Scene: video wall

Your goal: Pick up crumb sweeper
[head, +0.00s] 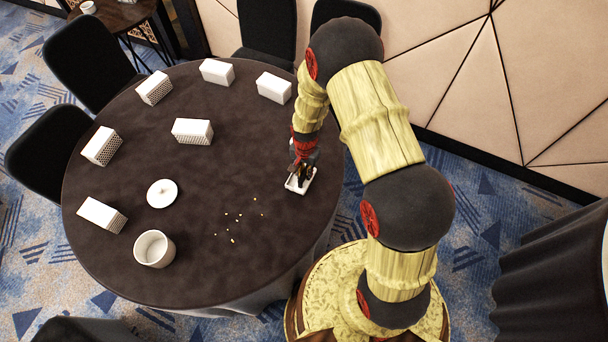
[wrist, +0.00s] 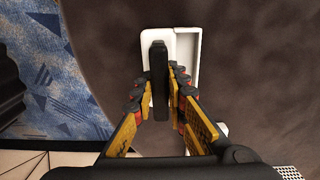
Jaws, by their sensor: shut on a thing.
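The crumb sweeper is a flat white piece with a dark upright handle; it lies near the right edge of the round dark table in the head view (head: 294,187). In the wrist view the white body of the crumb sweeper (wrist: 186,22) shows beyond the fingers, with its black handle between them. My gripper (wrist: 160,85) is shut on that handle from above; in the head view my gripper (head: 302,165) hides part of it. The sweeper appears to be at table height; I cannot tell whether it touches the table (head: 150,235).
Yellow crumbs (head: 233,224) lie on the table left of the sweeper. Several white boxes (head: 192,131), a white pot (head: 154,249) and a white lid (head: 162,193) stand farther left. Dark chairs (head: 90,60) ring the far side. A padded wall (head: 540,80) is at the back right.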

